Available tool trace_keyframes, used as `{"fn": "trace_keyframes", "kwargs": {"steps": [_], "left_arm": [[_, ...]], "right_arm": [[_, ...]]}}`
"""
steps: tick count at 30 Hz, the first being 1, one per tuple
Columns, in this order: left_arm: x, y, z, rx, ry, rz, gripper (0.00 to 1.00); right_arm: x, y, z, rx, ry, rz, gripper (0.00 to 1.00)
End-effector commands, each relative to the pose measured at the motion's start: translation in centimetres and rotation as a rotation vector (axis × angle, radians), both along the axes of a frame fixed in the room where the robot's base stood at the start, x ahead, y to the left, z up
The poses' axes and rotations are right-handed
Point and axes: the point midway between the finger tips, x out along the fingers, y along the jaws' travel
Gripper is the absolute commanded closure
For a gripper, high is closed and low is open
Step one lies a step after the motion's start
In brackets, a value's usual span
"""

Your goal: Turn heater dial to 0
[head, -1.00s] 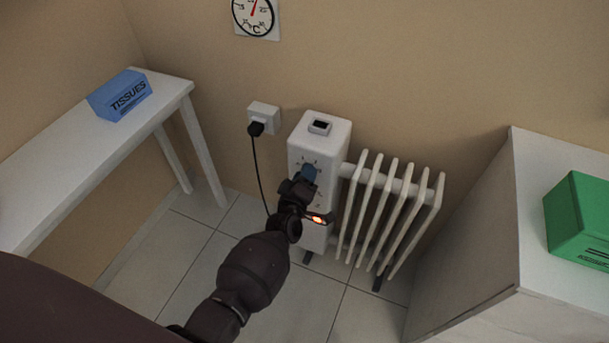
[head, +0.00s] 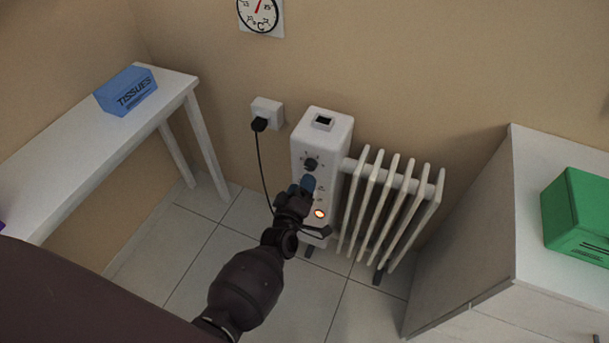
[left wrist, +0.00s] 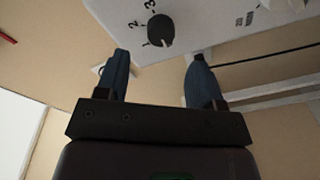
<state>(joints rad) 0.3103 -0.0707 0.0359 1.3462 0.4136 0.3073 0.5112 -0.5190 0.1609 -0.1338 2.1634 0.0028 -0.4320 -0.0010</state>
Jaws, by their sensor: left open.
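The white heater (head: 325,130) stands against the wall, with its black round dial (head: 310,164) on the upper front panel. My left gripper (head: 303,184) is just below the dial in the head view, open and empty. In the left wrist view the dial (left wrist: 160,30) shows beyond the gap between the open blue fingertips (left wrist: 160,62), not between them. The numbers 2 and 3 are legible at its upper left. A pale mark sits at the dial's lower edge; I cannot read the number there. My right gripper is out of view.
An orange light (head: 320,213) glows on the heater's lower front. Its ribbed radiator (head: 390,210) extends right. A black cord runs to the wall socket (head: 267,112). A white table (head: 60,165) with a blue tissue box (head: 126,91) is left; a white cabinet with a green box (head: 578,217) is right.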

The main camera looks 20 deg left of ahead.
Motion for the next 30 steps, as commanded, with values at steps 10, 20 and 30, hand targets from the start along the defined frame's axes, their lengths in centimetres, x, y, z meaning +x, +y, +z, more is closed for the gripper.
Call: {"fn": "trace_keyframes", "kwargs": {"steps": [10, 20, 30], "left_arm": [[-4.3, -0.3, 0.2, 0.000, -0.003, 0.001, 0.38], [-4.9, -0.4, 0.0, 0.000, 0.000, 0.000, 0.38], [-4.9, -0.3, 0.0, 0.000, 0.000, 0.000, 0.38]], "right_arm": [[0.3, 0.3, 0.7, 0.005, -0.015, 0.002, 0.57], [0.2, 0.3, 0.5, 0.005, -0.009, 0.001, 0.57], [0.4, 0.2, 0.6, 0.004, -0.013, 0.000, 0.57]]}}
